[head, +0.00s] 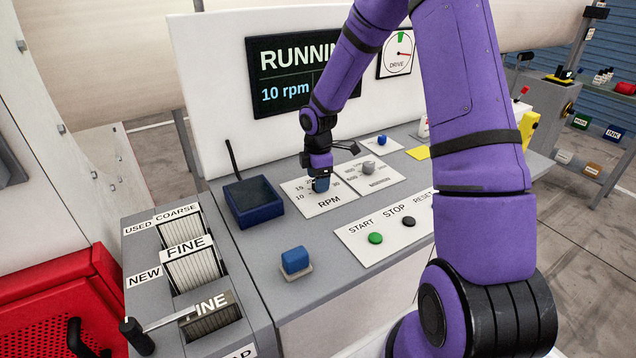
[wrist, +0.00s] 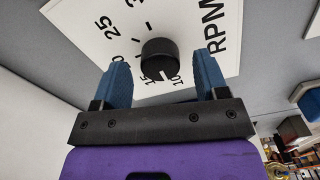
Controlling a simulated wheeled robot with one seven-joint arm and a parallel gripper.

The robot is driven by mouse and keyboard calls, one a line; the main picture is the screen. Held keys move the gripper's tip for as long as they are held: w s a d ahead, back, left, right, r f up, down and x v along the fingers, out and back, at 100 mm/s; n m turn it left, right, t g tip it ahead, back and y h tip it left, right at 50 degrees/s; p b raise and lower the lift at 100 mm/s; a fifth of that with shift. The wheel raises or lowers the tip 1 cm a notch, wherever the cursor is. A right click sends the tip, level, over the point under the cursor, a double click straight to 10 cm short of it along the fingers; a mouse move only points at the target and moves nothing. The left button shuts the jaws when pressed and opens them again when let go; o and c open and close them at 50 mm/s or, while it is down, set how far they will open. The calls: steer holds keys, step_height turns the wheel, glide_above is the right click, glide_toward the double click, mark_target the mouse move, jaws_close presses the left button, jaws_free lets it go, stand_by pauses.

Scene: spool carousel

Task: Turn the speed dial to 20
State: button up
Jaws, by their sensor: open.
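The speed dial is a black round knob (wrist: 160,58) on a white plate marked RPM, with numbers around it including 10, 15, 20 and 25. A small white mark on the knob's lower edge points near the 10. My gripper (head: 321,184) is over the RPM plate (head: 318,207) in the head view, hiding the knob there. In the wrist view my two blue fingers (wrist: 163,66) are open, one on each side of the knob, with visible gaps. The screen (head: 290,75) reads "RUNNIN", partly covered by my arm, and "10 rpm".
A dark blue tray (head: 253,200) and a blue block (head: 295,261) are on the grey panel left of and before the plate. The green start button (head: 376,238) and dark stop button (head: 408,221) are nearby. Another plate with a grey knob (head: 368,168) is just right.

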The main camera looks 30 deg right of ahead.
steer(key=shift+f, duration=0.85)
steer(key=c, duration=0.9)
